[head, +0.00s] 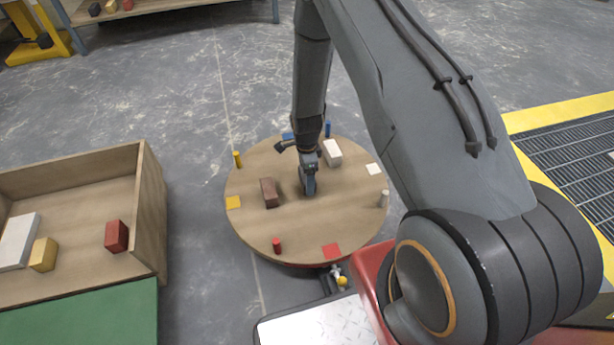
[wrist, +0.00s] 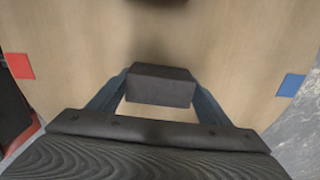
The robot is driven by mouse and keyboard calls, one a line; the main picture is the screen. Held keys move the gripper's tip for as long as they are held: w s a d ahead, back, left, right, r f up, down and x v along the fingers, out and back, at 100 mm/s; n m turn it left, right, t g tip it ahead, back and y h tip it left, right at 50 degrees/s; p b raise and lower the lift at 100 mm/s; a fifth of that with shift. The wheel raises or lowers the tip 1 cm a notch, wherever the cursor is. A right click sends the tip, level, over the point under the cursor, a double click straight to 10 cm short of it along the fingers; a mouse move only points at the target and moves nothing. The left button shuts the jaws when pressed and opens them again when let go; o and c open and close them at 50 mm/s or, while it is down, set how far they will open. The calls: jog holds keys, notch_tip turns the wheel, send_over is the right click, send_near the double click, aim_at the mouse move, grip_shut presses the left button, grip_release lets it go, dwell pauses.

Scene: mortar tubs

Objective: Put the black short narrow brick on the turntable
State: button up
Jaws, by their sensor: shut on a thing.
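The black short narrow brick (wrist: 160,85) shows in the wrist view between the two fingers of my gripper (wrist: 160,92), which is shut on it. In the head view my gripper (head: 308,186) is over the middle of the round wooden turntable (head: 300,232) and hides most or all of the brick. The turntable also fills most of the wrist view (wrist: 235,50). I cannot tell whether the brick touches the turntable or is just above it.
On the turntable stand a brown brick (head: 269,193) left of my gripper and a white brick (head: 332,153) behind it. Coloured pegs and patches, such as the red peg (head: 277,245), line its rim. A wooden bin (head: 150,215) with several bricks stands left.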

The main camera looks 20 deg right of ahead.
jog(key=shift+f, duration=0.25)
jog(key=o, duration=1.5)
jog(key=shift+c, duration=0.2)
jog(key=shift+r+p, duration=1.2)
jog(key=shift+r, duration=2.8)
